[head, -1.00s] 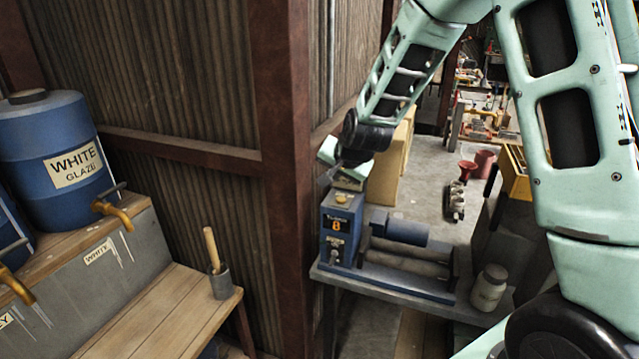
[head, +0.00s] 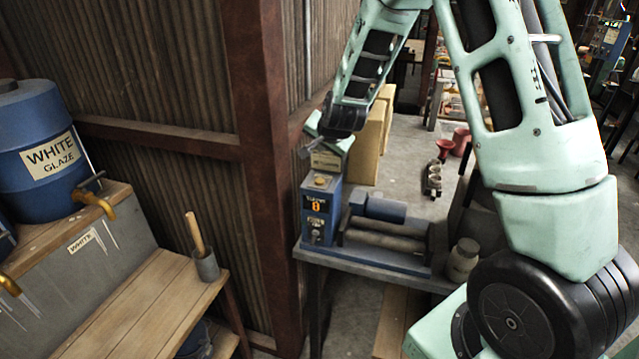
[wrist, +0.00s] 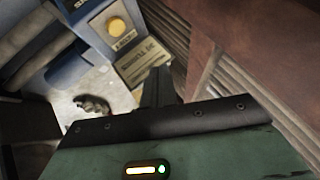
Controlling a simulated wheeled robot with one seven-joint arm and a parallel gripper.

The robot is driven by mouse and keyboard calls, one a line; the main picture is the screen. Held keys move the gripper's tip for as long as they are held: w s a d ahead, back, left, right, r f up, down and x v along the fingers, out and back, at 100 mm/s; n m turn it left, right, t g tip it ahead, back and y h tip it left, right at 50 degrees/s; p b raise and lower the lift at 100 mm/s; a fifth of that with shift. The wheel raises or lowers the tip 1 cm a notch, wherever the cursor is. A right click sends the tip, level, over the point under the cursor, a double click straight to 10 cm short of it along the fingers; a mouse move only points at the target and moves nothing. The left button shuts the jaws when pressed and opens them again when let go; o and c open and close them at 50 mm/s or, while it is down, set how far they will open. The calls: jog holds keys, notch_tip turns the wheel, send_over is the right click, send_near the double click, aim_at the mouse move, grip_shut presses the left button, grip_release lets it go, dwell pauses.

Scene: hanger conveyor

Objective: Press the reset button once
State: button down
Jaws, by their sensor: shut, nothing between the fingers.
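The yellow reset button (head: 320,180) sits on top of the blue control box (head: 319,222), which has an orange lit digit on its front. It also shows in the wrist view, where the round yellow button (wrist: 117,27) stands uncovered on a pale plate at the top. My gripper (head: 306,151) is above the box and slightly left of the button in the head view, apart from it. In the wrist view my gripper's fingers (wrist: 159,84) are together and empty, to the lower right of the button.
The box stands on a grey bench (head: 365,264) with a roller machine (head: 388,232) and a lidded jar (head: 462,261). A rusty steel post (head: 263,160) rises close left of the box. Tan boxes (head: 368,145) stand behind. A blue glaze barrel (head: 42,150) is at far left.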

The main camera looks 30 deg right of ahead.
aim_at(321, 182)
notch_tip(321, 182, down, 7)
jog(key=b, duration=0.5)
jog(key=shift+f, duration=0.15)
jog(key=shift+f, duration=0.1)
dwell(1.6)
jog(key=shift+f+b, duration=0.3)
jog(key=shift+b, duration=0.3)
jog(key=shift+f+b, duration=0.5)
dwell(0.4)
jog(key=shift+r, duration=0.15)
jog(key=shift+r+p, duration=0.6)
jog(key=shift+r, duration=0.15)
jog(key=shift+r+p, duration=1.8)
jog(key=shift+r, duration=0.8)
